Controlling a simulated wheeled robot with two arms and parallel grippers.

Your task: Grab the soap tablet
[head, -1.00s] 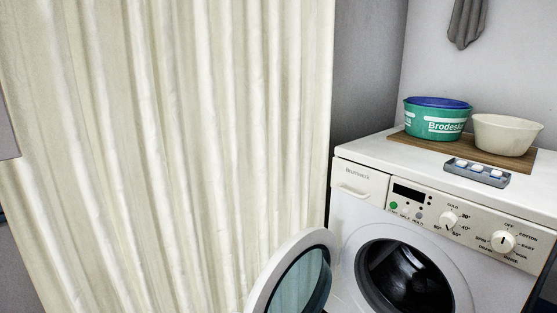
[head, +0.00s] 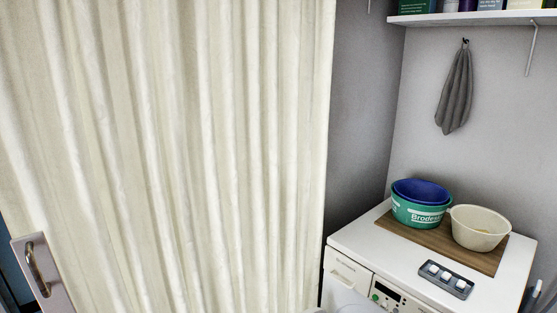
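Several small white tablets, which look like the soap tablets (head: 446,277), sit in a row in a grey tray (head: 459,293). The tray lies on the white top of the washing machine (head: 345,246), near its front edge, at the lower right of the head view. Neither of my grippers shows in the head view.
A wooden board (head: 440,240) behind the tray carries a green tub with a blue one in it (head: 421,214) and a cream bowl (head: 480,228). A pale curtain (head: 170,150) fills the left. A grey cloth (head: 455,92) hangs below a shelf (head: 470,18).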

